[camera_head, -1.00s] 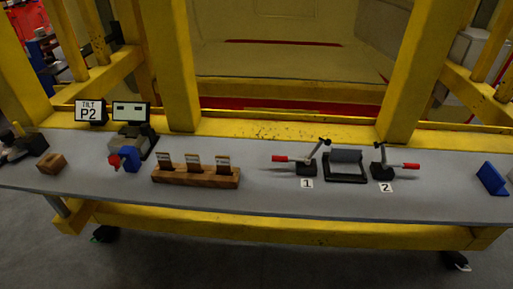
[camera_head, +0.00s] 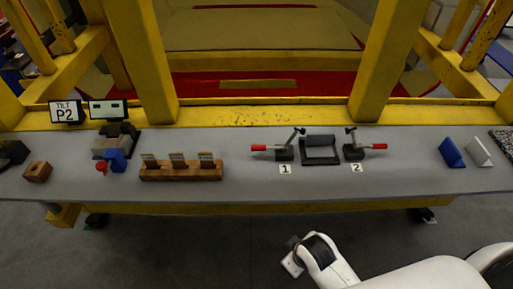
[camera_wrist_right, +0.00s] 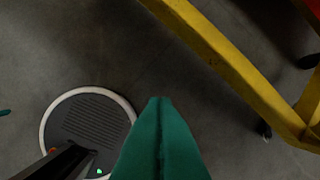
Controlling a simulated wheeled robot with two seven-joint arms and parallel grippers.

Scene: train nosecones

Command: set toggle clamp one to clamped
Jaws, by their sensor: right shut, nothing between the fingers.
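Toggle clamp one (camera_head: 284,153) stands on the grey bench above the label "1" (camera_head: 285,169). Its red-tipped handle (camera_head: 260,147) lies nearly level, pointing left. Its dark arm (camera_head: 296,135) is raised, slanting up to the right, clear of the black fixture (camera_head: 320,150). My right gripper (camera_wrist_right: 160,102) shows in the right wrist view as green fingers pressed together with nothing between them. It is over the floor, away from the clamp. In the head view my right arm is at the lower right, in front of the bench. My left gripper is not in view.
Toggle clamp two (camera_head: 353,152) stands right of the fixture, its red handle pointing right. A wooden block with several upright pieces (camera_head: 181,172) is to the left. Blue (camera_head: 451,153) and white (camera_head: 479,152) pieces stand at the right. A yellow post (camera_head: 385,70) rises behind.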

